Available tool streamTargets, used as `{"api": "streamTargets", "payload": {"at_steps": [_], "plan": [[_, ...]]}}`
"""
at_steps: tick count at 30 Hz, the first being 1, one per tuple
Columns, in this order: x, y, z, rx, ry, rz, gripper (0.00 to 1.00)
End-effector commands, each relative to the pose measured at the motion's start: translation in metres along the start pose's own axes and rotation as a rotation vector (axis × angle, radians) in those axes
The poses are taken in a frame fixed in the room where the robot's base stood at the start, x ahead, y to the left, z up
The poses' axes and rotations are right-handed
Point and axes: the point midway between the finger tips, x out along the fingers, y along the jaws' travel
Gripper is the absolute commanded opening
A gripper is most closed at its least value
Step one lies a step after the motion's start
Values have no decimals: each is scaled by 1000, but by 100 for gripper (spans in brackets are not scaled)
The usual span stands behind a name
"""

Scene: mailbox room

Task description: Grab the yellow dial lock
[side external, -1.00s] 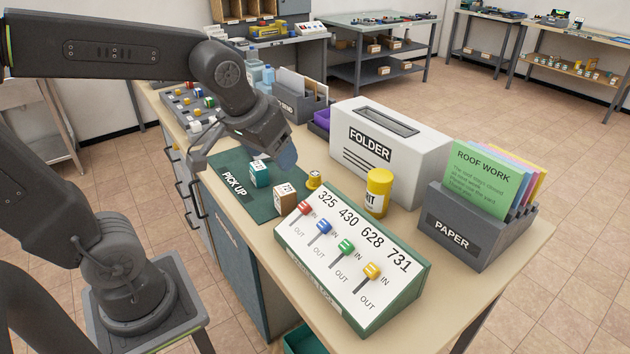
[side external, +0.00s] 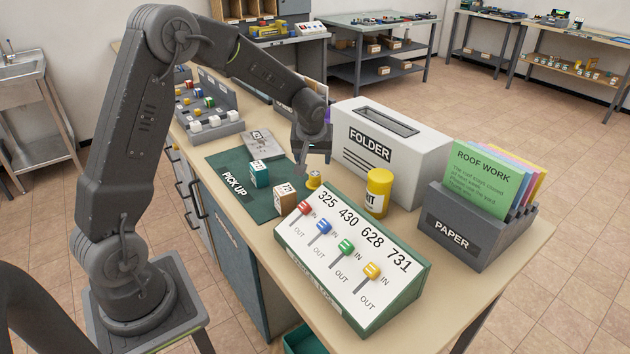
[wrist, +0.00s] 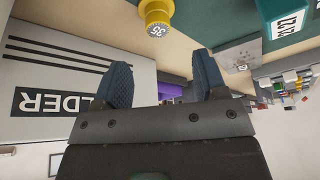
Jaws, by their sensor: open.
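The small yellow dial lock (side external: 314,180) stands on the table at the right edge of the green PICK UP mat (side external: 232,177), in front of the FOLDER box.
The white FOLDER box (side external: 412,150) is close on the right. A yellow canister (side external: 379,190) and the sloped lever panel (side external: 352,262) are nearby in front.

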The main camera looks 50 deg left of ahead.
Motion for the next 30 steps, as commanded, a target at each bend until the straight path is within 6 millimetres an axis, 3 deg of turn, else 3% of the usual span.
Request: {"api": "streamTargets", "payload": {"at_steps": [4,13,21,30], "plan": [[27,0,1,1,-2,-2,66],[50,1,1,1,-2,0,66],[87,2,1,1,-2,0,66],[93,3,0,2,0,1,66]]}}
